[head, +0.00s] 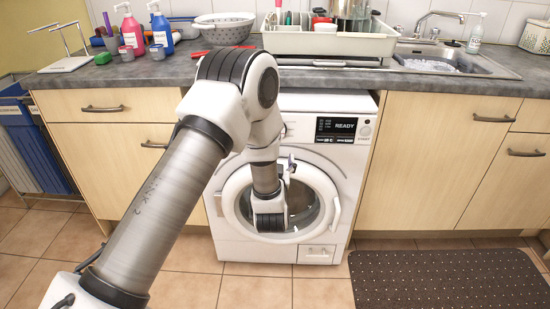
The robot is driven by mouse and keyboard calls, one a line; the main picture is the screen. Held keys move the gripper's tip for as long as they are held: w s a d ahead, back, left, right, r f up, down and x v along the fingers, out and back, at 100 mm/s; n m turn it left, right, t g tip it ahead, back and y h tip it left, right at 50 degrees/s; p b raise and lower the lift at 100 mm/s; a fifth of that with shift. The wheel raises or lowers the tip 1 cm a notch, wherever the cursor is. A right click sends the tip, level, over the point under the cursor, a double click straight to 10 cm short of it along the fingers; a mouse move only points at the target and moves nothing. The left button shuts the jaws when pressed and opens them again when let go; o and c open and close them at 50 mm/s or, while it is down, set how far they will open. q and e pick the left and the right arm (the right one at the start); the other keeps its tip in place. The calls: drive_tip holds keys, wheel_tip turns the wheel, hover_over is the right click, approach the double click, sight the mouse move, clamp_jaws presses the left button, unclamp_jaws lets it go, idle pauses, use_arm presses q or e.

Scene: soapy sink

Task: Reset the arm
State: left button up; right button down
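My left arm comes in from the lower left, bends above the counter edge and hangs down in front of the washing machine (330,235). Its wrist covers part of the round door (316,190), which looks closed. Only a small part of what seems to be my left gripper (290,166) shows beside the wrist, so its fingers are hidden. I cannot tell whether it touches the door. My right arm and gripper are not in view.
The counter (130,74) above holds bottles, a grey colander (226,28) and a white dish rack (335,45). A sink (430,64) with suds is at right. A dark dotted mat (445,280) lies on the floor. Blue bins (30,140) stand at left.

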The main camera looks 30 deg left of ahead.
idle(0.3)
use_arm(q)
drive_tip(key=s+d+f+m+g+h, duration=0.2)
drive_tip(key=s+d+f+g+h, duration=0.25)
drive_tip(key=s+f, duration=0.7)
drive_tip(key=s+d+f+m+g+h, duration=0.25)
drive_tip(key=s+d+f+g, duration=0.2)
drive_tip(key=s+f, duration=0.75)
drive_tip(key=s+d+f+g+h+p, duration=0.1)
drive_tip(key=s+d+f+g, duration=0.15)
drive_tip(key=s, duration=0.45)
drive_tip(key=s+d+f+g+h+p, duration=0.1)
drive_tip(key=s+d+g, duration=0.1)
drive_tip(key=s+g, duration=0.3)
wheel_tip(320, 180, up, 15)
drive_tip(key=t+p, duration=0.1)
drive_tip(key=p, duration=1.4)
drive_tip(key=shift+s+n, duration=0.35)
drive_tip(key=shift+s, duration=0.05)
drive_tip(key=shift+r, duration=0.1)
